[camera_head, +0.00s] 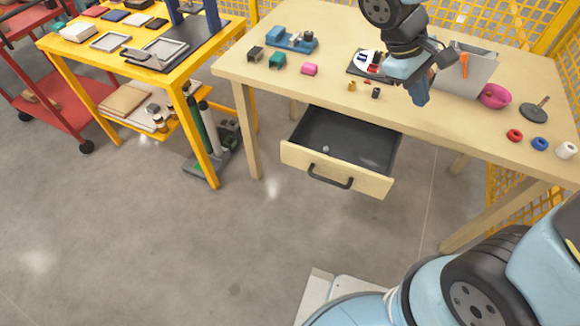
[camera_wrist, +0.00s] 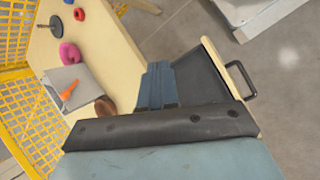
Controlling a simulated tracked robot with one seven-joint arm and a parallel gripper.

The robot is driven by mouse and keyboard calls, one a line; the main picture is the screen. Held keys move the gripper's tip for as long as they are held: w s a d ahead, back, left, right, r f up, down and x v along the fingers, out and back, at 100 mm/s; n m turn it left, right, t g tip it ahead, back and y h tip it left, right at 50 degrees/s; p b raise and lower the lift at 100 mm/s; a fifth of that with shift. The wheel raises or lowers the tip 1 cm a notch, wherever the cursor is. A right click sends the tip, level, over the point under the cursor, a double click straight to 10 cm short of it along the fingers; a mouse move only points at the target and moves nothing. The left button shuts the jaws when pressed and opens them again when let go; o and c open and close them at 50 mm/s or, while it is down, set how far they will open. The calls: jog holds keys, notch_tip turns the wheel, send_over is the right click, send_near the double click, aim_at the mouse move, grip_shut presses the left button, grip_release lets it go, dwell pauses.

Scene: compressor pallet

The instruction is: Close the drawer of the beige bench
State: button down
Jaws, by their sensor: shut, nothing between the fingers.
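The beige bench (camera_head: 225,66) has its drawer (camera_head: 336,173) pulled out below the front edge. The drawer has a dark grey inside, a beige front and a black bar handle (camera_head: 330,176). A small pale round item (camera_head: 326,149) lies in it. My gripper (camera_head: 420,98) is above the bench top, behind and right of the drawer, pointing down, shut and empty. It is apart from the handle. In the wrist view, my gripper (camera_wrist: 158,75) covers part of the bench edge, and the drawer handle (camera_wrist: 242,79) shows to its right.
A yellow table (camera_head: 165,60) stands left. The floor before the drawer is clear.

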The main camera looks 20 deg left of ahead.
jog(key=s+a+f+n+t+h, duration=0.1)
jog(key=a+f+n+t+h, duration=0.2)
jog(key=a+f+n, duration=0.45)
jog(key=s+a+f+n+t+y, duration=0.1)
jog(key=s+a+f+n+t, duration=0.4)
jog(key=a+f, duration=0.3)
jog(key=s+a+f+n+t, duration=0.4)
jog(key=s+a+f, duration=0.1)
jog(key=a+f, duration=0.3)
jog(key=n+t+y, duration=0.5)
jog(key=n+y, duration=0.1)
jog(key=n, duration=0.1)
send_near(293, 159)
jog(key=shift+n+y, duration=0.25)
jog(key=shift+y, duration=0.05)
jog(key=w, duration=0.6)
jog(key=shift+w+d, duration=0.35)
